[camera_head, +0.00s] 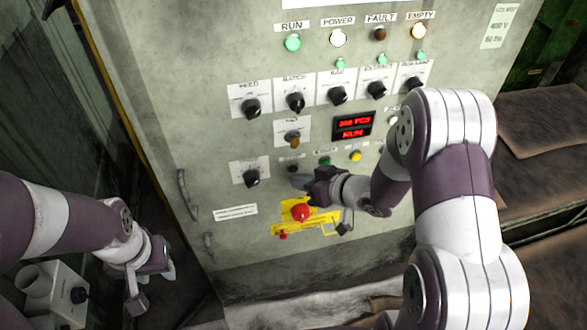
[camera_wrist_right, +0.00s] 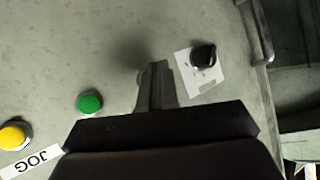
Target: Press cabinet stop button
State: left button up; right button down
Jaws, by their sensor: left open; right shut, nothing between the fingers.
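The grey control cabinet (camera_head: 230,150) fills the middle of the head view. A row of small push buttons on it holds a dark button (camera_head: 293,168), a green button (camera_head: 324,161) and a yellow button (camera_head: 355,156). The dark button's label is too small to read. My right gripper (camera_head: 300,182) is shut and empty, just below the dark button. In the right wrist view its fingers (camera_wrist_right: 156,85) point at the panel between the green button (camera_wrist_right: 89,103) and a black knob (camera_wrist_right: 203,56), hiding what lies behind. Contact cannot be told. My left gripper (camera_head: 152,284) is open and empty, low at left.
A red mushroom button (camera_head: 300,212) on a yellow plate (camera_head: 322,218) sits just below my right gripper. Rotary knobs, a red display (camera_head: 353,125) and lit lamps are above. A door handle (camera_head: 187,194) is at the cabinet's left. A grey box (camera_head: 62,297) is at lower left.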

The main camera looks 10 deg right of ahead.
jog(key=shift+w, duration=0.1)
dwell(0.6)
jog(key=shift+w+p, duration=0.3)
jog(key=shift+w, duration=0.45)
dwell(0.7)
jog(key=shift+s+p, duration=0.4)
jog(key=shift+s, duration=0.4)
